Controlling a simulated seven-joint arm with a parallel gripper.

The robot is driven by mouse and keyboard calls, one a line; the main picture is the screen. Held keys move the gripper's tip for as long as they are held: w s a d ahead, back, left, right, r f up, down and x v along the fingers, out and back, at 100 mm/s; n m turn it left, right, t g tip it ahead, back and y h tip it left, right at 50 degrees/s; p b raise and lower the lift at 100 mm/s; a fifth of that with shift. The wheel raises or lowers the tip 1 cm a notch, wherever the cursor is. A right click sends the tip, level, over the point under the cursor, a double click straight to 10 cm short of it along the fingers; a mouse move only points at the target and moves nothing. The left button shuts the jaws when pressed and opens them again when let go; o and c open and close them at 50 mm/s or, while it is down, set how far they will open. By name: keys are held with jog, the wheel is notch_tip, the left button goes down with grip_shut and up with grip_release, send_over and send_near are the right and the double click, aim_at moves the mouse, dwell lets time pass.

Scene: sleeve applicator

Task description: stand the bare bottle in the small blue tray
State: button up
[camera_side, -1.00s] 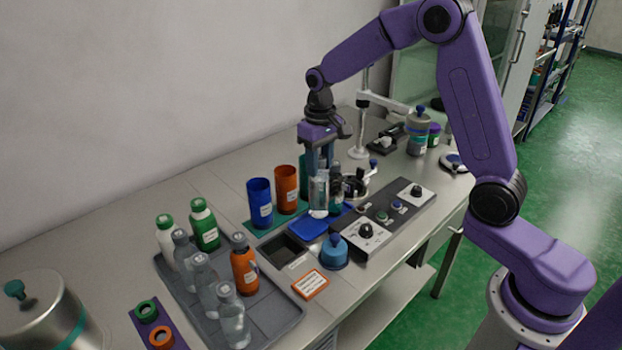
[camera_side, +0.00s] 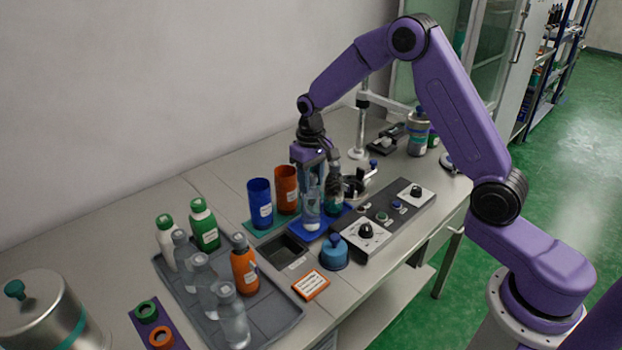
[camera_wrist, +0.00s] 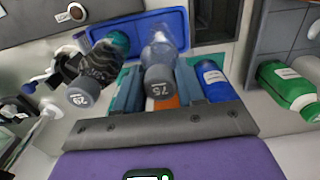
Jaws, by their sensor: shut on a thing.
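The clear bare bottle (camera_side: 311,212) with a grey cap is upright between the fingers of my gripper (camera_side: 313,190), which is shut on it. In the wrist view the bottle (camera_wrist: 160,52) sits between the two teal fingers (camera_wrist: 158,88). Its base is at the small blue tray (camera_side: 304,232), on the left part of it; I cannot tell whether it touches the floor. The tray (camera_wrist: 176,22) also shows behind the bottle in the wrist view. A dark-sleeved bottle (camera_wrist: 98,64) with a grey cap is beside it, at the tray's other end.
Blue (camera_side: 260,203) and orange (camera_side: 286,188) sleeves stand close on the left. A grey tray (camera_side: 275,318) holds several bottles. An empty dark recess (camera_side: 284,250) lies before the blue tray.

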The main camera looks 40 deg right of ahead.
jog(key=o, duration=1)
jog(key=shift+f, duration=0.15)
notch_tip(320, 180, up, 12)
jog(key=shift+r, duration=0.2)
jog(key=s+a+r+n, duration=0.1)
jog(key=s+a+n, duration=0.25)
jog(key=s, duration=0.55)
jog(key=s+a+n, duration=0.3)
jog(key=s+a, duration=0.1)
jog(key=s, duration=0.5)
jog(key=s+d+f+n, duration=0.1)
jog(key=s+d+n, duration=0.1)
jog(key=s, duration=0.7)
jog(key=s+d+f+n, duration=0.1)
jog(key=s+n, duration=0.3)
jog(key=s, duration=0.6)
jog(key=shift+d+f, duration=0.4)
jog(key=shift+d, duration=0.2)
